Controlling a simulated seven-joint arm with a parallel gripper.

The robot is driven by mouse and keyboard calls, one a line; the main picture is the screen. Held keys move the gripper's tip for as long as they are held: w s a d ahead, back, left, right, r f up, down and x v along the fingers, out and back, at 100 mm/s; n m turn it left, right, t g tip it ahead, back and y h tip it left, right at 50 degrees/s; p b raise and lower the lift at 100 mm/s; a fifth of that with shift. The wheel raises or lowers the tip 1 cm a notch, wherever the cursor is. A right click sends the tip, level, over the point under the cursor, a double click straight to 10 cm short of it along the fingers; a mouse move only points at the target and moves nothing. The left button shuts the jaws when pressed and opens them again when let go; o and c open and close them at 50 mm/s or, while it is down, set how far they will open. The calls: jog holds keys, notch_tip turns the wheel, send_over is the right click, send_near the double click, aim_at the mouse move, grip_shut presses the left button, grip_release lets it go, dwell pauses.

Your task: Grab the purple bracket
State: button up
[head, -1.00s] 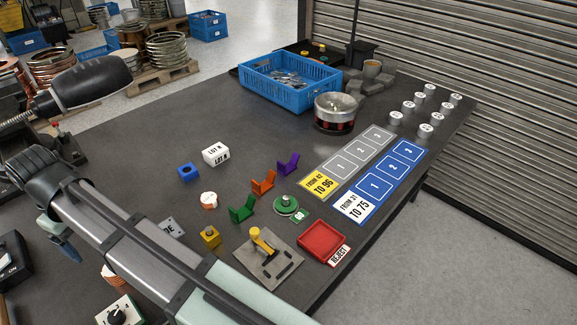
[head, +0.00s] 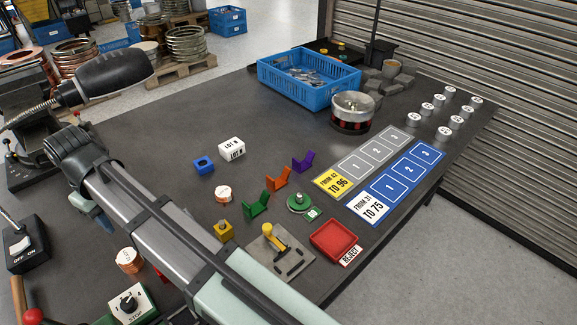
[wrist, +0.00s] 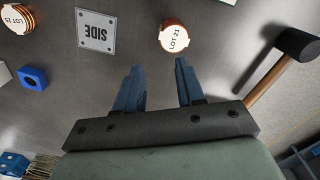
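The purple bracket (head: 303,162) stands on the dark table in the head view, the farthest of a slanting row with the orange bracket (head: 278,179) and the green bracket (head: 256,205). It is upright and uncovered. It does not show in the wrist view. My gripper (wrist: 158,75) is open and empty in the wrist view, its two blue fingers apart above the table. In the head view, it is partly hidden behind my arm at the left, well away from the bracket.
Near the brackets are a blue block (head: 203,166), a white LOT box (head: 232,148), a green round part (head: 300,201) and a red tray (head: 336,239). A blue crate (head: 309,80) stands behind.

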jog(key=w+d+m, duration=0.2)
jog(key=w+d, duration=0.6)
jog(key=w, duration=0.3)
jog(key=m, duration=0.3)
send_over(299, 163)
jog(key=shift+f, duration=0.5)
jog(key=f, duration=0.5)
jog(key=w+f, duration=0.1)
jog(key=f, duration=0.2)
jog(key=shift+d, duration=0.1)
jog(key=shift+s+f, duration=0.15)
jog(key=shift+f, duration=1.15)
jog(key=shift+s+f, duration=0.15)
jog(key=shift+f, duration=1.1)
jog(key=shift+c, duration=0.4)
grip_shut()
